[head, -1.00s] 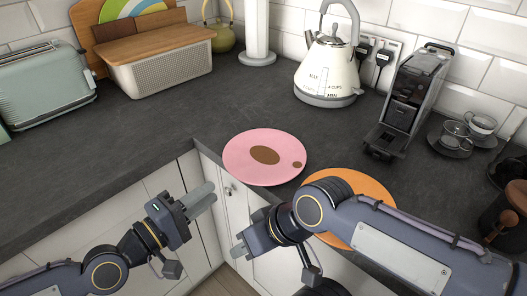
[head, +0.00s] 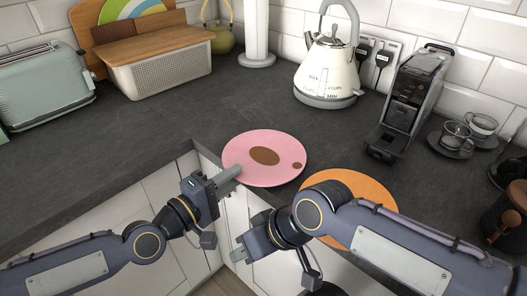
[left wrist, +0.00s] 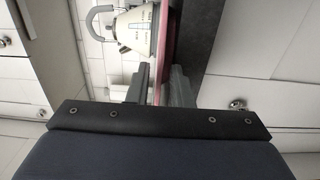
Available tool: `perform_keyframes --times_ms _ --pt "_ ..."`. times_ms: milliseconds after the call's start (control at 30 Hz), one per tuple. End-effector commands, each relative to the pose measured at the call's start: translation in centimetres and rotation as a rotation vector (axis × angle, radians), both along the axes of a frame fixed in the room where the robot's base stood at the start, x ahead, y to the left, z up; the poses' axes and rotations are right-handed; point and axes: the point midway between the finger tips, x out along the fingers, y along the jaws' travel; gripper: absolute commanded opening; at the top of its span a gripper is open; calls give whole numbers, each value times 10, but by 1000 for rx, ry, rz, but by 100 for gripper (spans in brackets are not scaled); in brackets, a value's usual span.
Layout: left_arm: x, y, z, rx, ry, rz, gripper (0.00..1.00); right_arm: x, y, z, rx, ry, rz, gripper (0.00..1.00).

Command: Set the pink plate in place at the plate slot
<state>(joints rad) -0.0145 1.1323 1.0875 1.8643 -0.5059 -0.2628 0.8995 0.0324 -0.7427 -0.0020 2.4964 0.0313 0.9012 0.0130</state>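The pink plate (head: 284,142) lies flat on the dark worktop at the inner corner, with a brown oval in its middle and a small brown spot near its right rim. My left gripper (head: 232,174) is at the plate's left front rim. In the left wrist view the pink plate (left wrist: 168,30) shows edge-on, running between the two spread fingers of my left gripper (left wrist: 158,85); I see a gap on the left finger's side. My right gripper (head: 238,250) hangs in front of the counter, away from the plate; its finger opening is unclear. I cannot make out a plate slot for certain.
An orange plate (head: 335,183) lies right of the pink one, partly under my right arm. A kettle (head: 328,72), coffee machine (head: 408,98) and glass cups (head: 456,138) stand behind. A bread bin (head: 165,68) and toaster (head: 45,88) stand left. The worktop's middle left is clear.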

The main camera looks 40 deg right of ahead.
Motion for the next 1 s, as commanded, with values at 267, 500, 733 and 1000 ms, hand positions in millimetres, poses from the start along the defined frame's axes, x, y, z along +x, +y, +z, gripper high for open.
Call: perform_keyframes --times_ms 267,500,733,1000 --pt "0 0 0 0 0 0 0 0 0 0 0 0 0 32" --pt "0 0 1 -2 -1 0 0 0 0 0 0 0 0 32" --pt "0 0 9 -3 -1 1 0 0 0 4 0 0 0 32" --pt "0 0 20 -2 -1 0 0 0 0 10 0 0 0 32"
